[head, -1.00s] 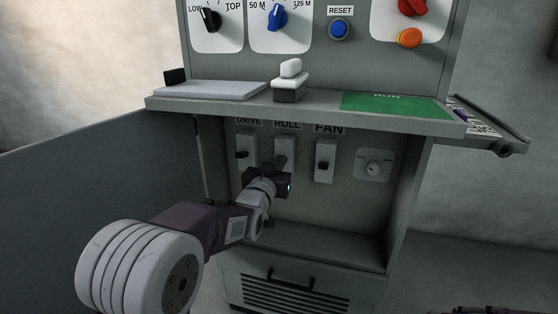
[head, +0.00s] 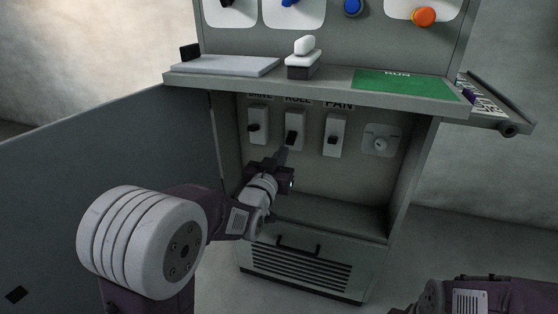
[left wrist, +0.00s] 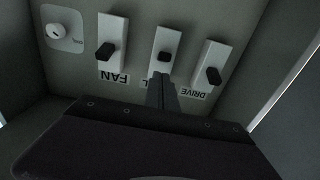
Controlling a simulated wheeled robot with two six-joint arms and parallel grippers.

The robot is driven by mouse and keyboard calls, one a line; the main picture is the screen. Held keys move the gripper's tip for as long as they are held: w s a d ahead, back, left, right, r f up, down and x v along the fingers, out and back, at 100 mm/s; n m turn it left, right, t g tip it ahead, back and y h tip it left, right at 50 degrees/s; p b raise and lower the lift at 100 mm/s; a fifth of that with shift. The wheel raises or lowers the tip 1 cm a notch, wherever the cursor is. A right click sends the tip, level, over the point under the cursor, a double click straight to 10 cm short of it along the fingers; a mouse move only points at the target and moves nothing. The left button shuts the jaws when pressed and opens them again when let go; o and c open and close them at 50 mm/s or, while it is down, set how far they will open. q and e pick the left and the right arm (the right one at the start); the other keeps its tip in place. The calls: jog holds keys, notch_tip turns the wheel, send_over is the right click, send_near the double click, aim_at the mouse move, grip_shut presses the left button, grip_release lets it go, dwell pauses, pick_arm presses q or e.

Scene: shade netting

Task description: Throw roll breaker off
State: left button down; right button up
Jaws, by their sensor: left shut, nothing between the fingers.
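The roll breaker (head: 297,122) is the middle of three pale switch plates inside the open cabinet, under the ROLL label. Its dark lever (head: 291,138) shows in the head view, and also in the left wrist view (left wrist: 165,57). My left gripper (head: 283,155) is shut and empty, with its narrow fingertips just below the roll lever. In the left wrist view the closed fingers (left wrist: 161,90) point at the roll plate and cover part of its label. I cannot tell whether the tips touch the lever. My right gripper is out of view.
The drive breaker (head: 258,122) is left of the roll breaker and the fan breaker (head: 335,135) right of it, both close. A round knob (head: 380,144) is farther right. A shelf (head: 330,75) overhangs the breakers. An open door (head: 100,150) stands at left.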

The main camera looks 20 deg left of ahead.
pick_arm(q)
jog(key=shift+s+f+b, duration=0.2)
jog(key=shift+s+f, duration=0.2)
jog(key=shift+s, duration=0.2)
jog(key=shift+s+f+b, duration=0.2)
jog(key=shift+s+f, duration=0.15)
jog(key=shift+s, duration=0.25)
